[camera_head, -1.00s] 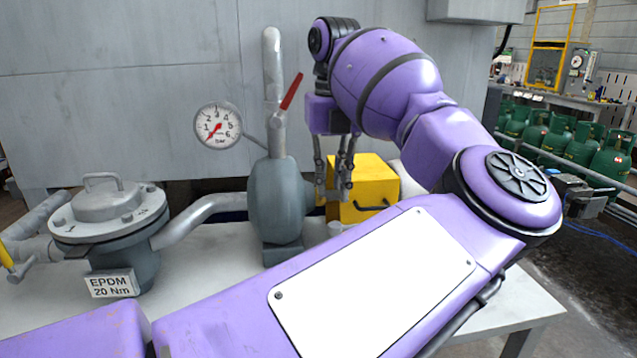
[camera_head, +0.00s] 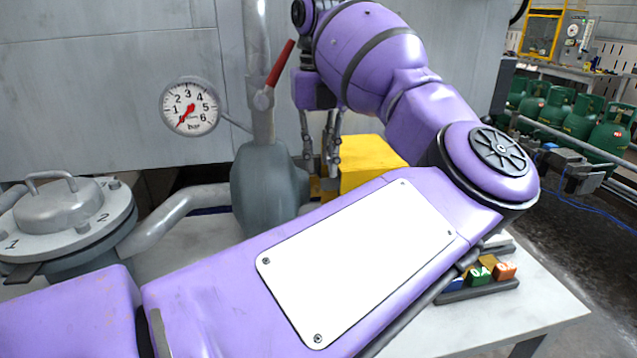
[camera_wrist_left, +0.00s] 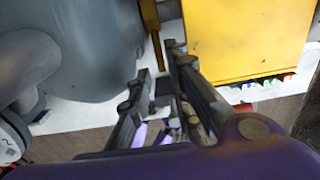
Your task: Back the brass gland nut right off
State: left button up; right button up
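A brass-coloured piece (camera_head: 318,188), probably the gland nut, shows partly beside the grey rounded pump body (camera_head: 268,180), low behind my left gripper. In the left wrist view a brass-coloured piece (camera_wrist_left: 150,18) with a thin stem stands between the pump body and the yellow box, beyond my fingertips. I cannot make out its thread or flats. My left gripper (camera_head: 322,168) points down beside the pump, its two fingers apart. In the left wrist view the gripper (camera_wrist_left: 159,62) shows a gap with nothing clearly held. My right gripper is not in view.
A yellow box (camera_head: 370,165) stands close right of the gripper. A red-handled lever (camera_head: 281,62) and a pressure gauge (camera_head: 190,107) are left of it. A flanged grey vessel (camera_head: 65,215) stands at left. Coloured blocks (camera_head: 480,275) lie near the table's right edge.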

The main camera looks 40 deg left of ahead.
aim_at(319, 188)
pick_arm(q)
notch_tip(319, 188, down, 6)
jog(key=shift+f+b, duration=0.1)
jog(key=shift+b, duration=0.3)
jog(key=shift+c, duration=0.5)
grip_shut()
